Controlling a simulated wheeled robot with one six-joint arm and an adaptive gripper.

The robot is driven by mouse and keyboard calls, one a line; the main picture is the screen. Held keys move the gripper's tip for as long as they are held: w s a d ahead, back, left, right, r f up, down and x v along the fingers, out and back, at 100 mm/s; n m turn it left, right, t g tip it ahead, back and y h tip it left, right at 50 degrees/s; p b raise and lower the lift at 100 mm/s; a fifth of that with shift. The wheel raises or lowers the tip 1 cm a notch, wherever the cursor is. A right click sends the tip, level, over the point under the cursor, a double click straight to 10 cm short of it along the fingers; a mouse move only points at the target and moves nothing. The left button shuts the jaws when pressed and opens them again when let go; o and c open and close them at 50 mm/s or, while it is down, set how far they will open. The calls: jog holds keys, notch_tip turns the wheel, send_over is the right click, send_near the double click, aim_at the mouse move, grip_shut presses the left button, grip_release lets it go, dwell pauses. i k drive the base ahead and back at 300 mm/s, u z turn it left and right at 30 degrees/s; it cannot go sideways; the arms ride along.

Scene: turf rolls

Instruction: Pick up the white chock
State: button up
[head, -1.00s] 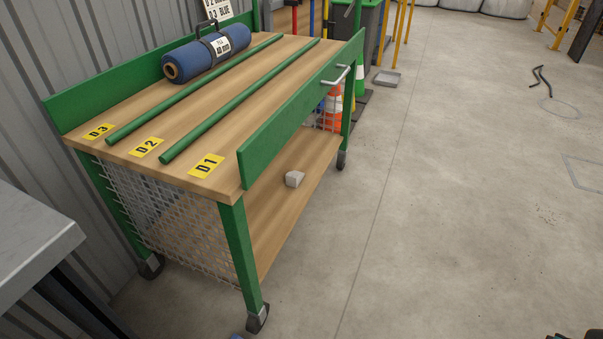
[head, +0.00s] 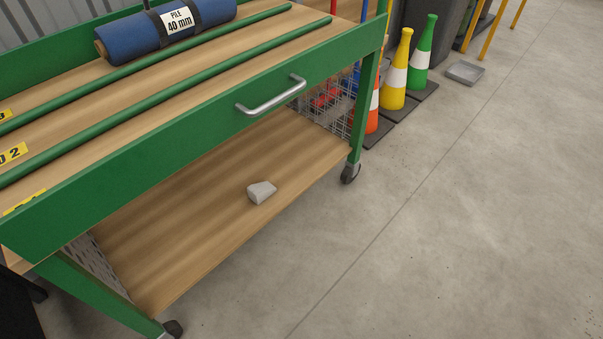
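The white chock (head: 261,192) is a small off-white wedge-like block in the head view. It lies on the wooden lower shelf (head: 180,228) of the green cart, near the shelf's open front edge and right of its middle. Nothing covers it from this side. The cart's top deck and green side board (head: 190,150) stand above and behind it in the picture. My gripper is not in view.
A metal handle (head: 271,96) sticks out from the side board. A blue roll (head: 165,28) and green rails lie on top. Cones, one yellow (head: 397,75), and a grey tray (head: 466,72) stand beyond. The concrete floor (head: 430,220) at right is clear.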

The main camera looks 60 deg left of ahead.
aim_at(258, 192)
jog(key=z, duration=0.05)
jog(key=i, duration=0.7)
jog(key=u, duration=4.05)
jog(key=i, duration=0.5)
